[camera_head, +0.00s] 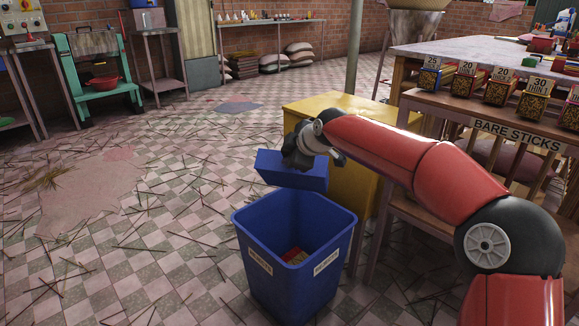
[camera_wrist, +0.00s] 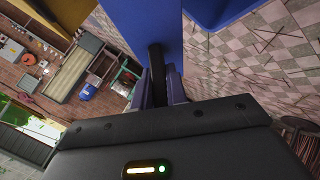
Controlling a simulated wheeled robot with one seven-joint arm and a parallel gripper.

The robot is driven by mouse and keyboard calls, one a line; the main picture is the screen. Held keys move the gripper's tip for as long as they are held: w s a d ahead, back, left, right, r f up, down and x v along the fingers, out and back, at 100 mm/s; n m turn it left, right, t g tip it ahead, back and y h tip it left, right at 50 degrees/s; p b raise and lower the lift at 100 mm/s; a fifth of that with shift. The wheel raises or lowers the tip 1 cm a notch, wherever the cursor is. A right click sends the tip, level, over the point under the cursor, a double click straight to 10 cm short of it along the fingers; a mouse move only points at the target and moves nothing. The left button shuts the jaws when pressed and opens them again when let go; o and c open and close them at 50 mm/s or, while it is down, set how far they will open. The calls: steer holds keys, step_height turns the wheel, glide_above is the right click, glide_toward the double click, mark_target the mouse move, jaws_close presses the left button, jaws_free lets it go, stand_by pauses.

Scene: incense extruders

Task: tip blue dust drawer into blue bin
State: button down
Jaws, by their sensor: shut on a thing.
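The blue dust drawer (camera_head: 285,171) hangs in the air just above and behind the far rim of the blue bin (camera_head: 285,285). My gripper (camera_head: 306,148) is shut on the drawer from above. The drawer's inside is hidden, so I cannot tell whether it holds dust. The bin stands open on the floor with pale labels on two sides. Something red and yellowish lies inside it. In the wrist view the drawer (camera_wrist: 138,25) fills the top middle beyond my gripper (camera_wrist: 160,75), and part of the bin (camera_wrist: 218,8) shows at the top right.
A yellow cabinet or bin (camera_head: 350,180) stands right behind the drawer. The bare sticks rack (camera_head: 480,115) and a work table (camera_head: 470,50) are on the right.

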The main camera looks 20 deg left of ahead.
steer(key=shift+s+r+n+t+y+b, duration=0.1)
steer(key=shift+r+n+t+y+b, duration=0.15)
steer(key=shift+t+b, duration=0.95)
steer(key=shift+r+n+t+y+b, duration=0.1)
steer(key=shift+n+t+y+b, duration=0.2)
steer(key=shift+b, duration=1.8)
steer(key=shift+r+n+t+y, duration=0.35)
steer(key=shift+r+n+t, duration=0.25)
steer(key=shift+t, duration=0.1)
steer(key=shift+s+a+r+n+t+y, duration=0.1)
steer(key=shift+r+n+t+y, duration=0.2)
steer(key=shift+t, duration=0.25)
steer(key=shift+a+r+n+t+y, duration=0.1)
steer(key=shift+r+n+t+y, duration=0.1)
steer(key=shift+n+t+y, duration=0.3)
steer(key=shift+d+r+n+t+y+p, duration=0.2)
steer(key=shift+r+n+t+y+p, duration=0.15)
steer(key=shift+t, duration=0.2)
